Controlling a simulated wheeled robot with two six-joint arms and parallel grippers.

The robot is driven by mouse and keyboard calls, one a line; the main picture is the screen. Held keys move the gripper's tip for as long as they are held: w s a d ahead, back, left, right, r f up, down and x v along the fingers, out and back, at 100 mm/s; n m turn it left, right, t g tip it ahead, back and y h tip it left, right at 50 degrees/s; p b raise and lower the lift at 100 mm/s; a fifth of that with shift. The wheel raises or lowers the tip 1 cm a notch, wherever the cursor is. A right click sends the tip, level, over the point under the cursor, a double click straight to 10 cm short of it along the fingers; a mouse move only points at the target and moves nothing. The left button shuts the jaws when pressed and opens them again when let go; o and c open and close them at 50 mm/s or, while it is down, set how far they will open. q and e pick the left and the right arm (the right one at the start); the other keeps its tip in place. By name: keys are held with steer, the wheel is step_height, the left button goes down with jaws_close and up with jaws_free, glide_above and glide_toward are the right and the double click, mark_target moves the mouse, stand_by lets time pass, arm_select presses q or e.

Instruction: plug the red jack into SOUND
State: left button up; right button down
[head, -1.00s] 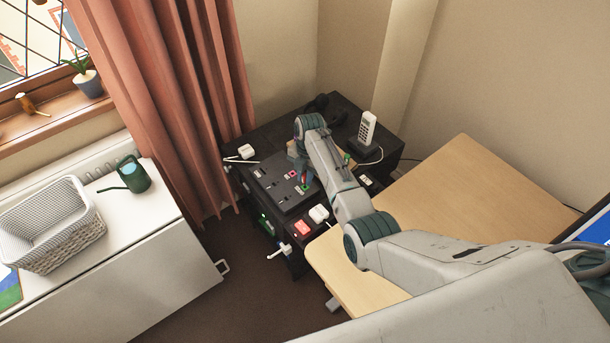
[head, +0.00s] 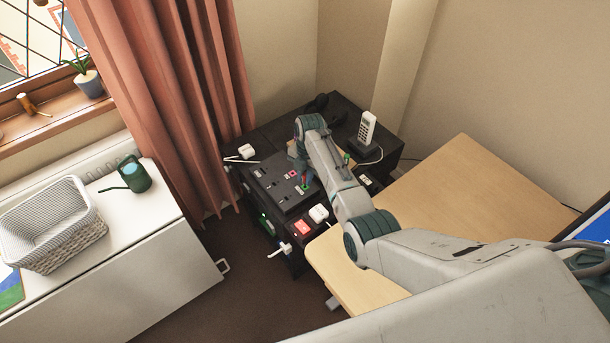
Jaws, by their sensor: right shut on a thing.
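The black panel (head: 268,187) with several sockets lies on the dark cabinet top. A pink-rimmed socket (head: 292,174) and a green-rimmed socket (head: 304,188) show on it; their labels, SOUND among them, are too small to read. My right arm reaches over the panel from the right. My right gripper (head: 306,173) points down at the panel's right part, partly hidden by its own arm, and is shut on the red jack (head: 305,181). The jack is just above or at the green-rimmed socket; I cannot tell whether it touches. My left gripper is out of view.
A white phone (head: 367,130) stands on its dark base behind my arm. White plugs (head: 318,213) and a red block (head: 302,228) sit at the cabinet's front. A wooden desk (head: 440,205) is at right, and a white cabinet with a basket (head: 55,225) at left.

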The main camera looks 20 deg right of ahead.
steer(key=shift+p, duration=0.85)
stand_by(1.4)
steer(key=shift+f, duration=0.4)
stand_by(0.8)
steer(key=shift+p, duration=0.4)
stand_by(1.1)
steer(key=shift+f+b, duration=0.7)
steer(key=shift+f, duration=0.25)
stand_by(1.2)
steer(key=c, duration=1.3)
jaws_free()
steer(key=shift+o, duration=0.2)
